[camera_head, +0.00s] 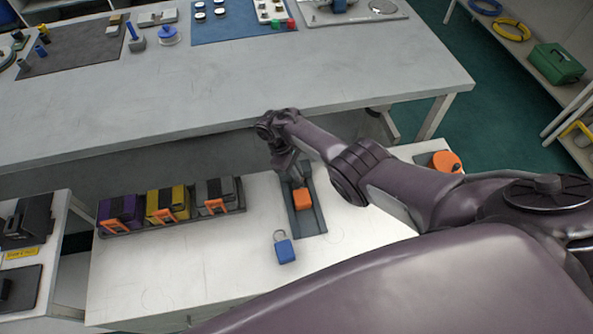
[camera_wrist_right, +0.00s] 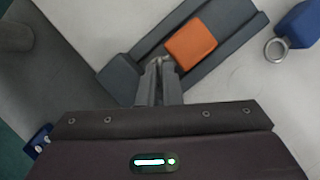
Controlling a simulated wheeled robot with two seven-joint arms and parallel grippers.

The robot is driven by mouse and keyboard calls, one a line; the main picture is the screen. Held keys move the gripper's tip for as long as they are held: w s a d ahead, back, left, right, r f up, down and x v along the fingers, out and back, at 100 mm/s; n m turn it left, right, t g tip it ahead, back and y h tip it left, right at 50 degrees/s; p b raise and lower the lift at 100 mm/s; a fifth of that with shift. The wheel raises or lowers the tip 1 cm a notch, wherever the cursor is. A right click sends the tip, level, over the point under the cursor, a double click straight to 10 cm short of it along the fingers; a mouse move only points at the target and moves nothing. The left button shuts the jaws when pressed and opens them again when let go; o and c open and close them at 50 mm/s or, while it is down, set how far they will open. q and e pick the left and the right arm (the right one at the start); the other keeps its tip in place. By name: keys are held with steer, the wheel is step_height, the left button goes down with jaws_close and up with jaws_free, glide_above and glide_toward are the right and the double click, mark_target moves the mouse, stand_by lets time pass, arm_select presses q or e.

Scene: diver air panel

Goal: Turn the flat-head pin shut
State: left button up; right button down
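My right gripper (camera_head: 291,168) reaches down over the far end of a dark grey tray-like fixture (camera_head: 311,219) on the white bench. An orange block (camera_head: 302,198) sits in the fixture, just nearer than the fingers. In the right wrist view, the gripper (camera_wrist_right: 159,64) has its two fingertips close together, between the orange block (camera_wrist_right: 191,44) and the grey end block (camera_wrist_right: 118,78) of the fixture. I cannot make out the flat-head pin; the fingertips may hide it. Whether anything is between them is too small to tell. My left gripper is not in view.
A blue padlock-like block (camera_head: 284,250) with a ring lies beside the fixture's near end. A dark rack (camera_head: 178,224) with purple, yellow and grey units stands to the left. Bare bench top is free in front of the rack.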

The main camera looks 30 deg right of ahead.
steer(key=shift+w+r, duration=0.3)
steer(key=c, duration=1.6)
jaws_free()
steer(key=shift+s, duration=0.15)
steer(key=shift+f, duration=0.1)
steer(key=shift+s, duration=0.1)
